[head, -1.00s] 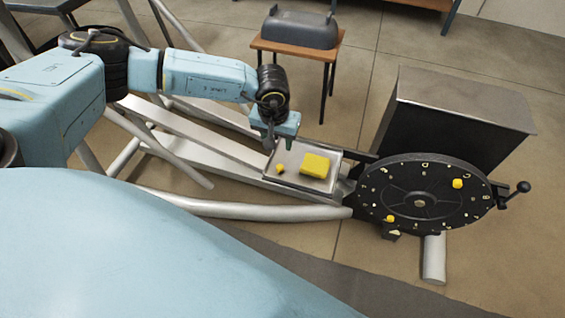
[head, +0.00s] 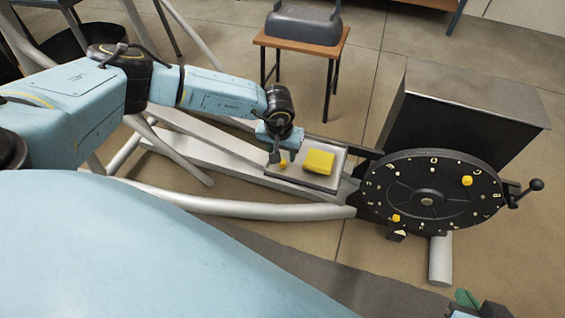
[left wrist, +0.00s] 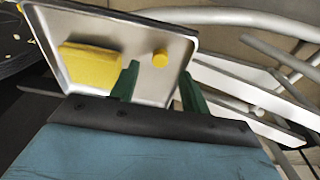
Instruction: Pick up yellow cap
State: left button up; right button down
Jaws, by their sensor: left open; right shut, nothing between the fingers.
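The small round yellow cap (head: 283,163) lies on a shallow metal tray (head: 312,183), left of a yellow block (head: 319,162). In the left wrist view the cap (left wrist: 160,58) shows between the two green fingers of my left gripper (left wrist: 159,72), just past their tips. My left gripper (head: 281,156) is open, points down over the tray's left part and holds nothing. How far the fingertips are above the tray is hard to tell. My right gripper (head: 467,297) shows only partly at the bottom right edge, shut and empty, away from the tray.
A black disc (head: 427,190) with yellow knobs and a crank handle (head: 536,184) stands right of the tray, before a dark box (head: 450,115). Grey frame tubes (head: 260,209) run below and left of the tray. A small wooden table (head: 301,42) stands behind.

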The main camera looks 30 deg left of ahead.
aim_at(282, 163)
pick_arm(q)
jog(key=f, duration=0.1)
jog(key=f+b, duration=0.1)
jog(key=f, duration=0.1)
jog(key=shift+w+a+f+b, duration=0.1)
jog(key=shift+w+f+b, duration=0.1)
jog(key=shift+f+b, duration=0.1)
pick_arm(e)
jog(key=w+a+r+t+y, duration=0.1)
jog(key=w+a+r+t, duration=0.1)
jog(key=w+r+t, duration=0.2)
notch_tip(282, 163, up, 2)
jog(key=shift+w+a+r+t+y, duration=0.3)
jog(key=shift+a+t+y, duration=0.1)
jog(key=shift+t, duration=0.2)
pick_arm(q)
grip_shut()
pick_arm(e)
jog(key=shift+f, duration=0.1)
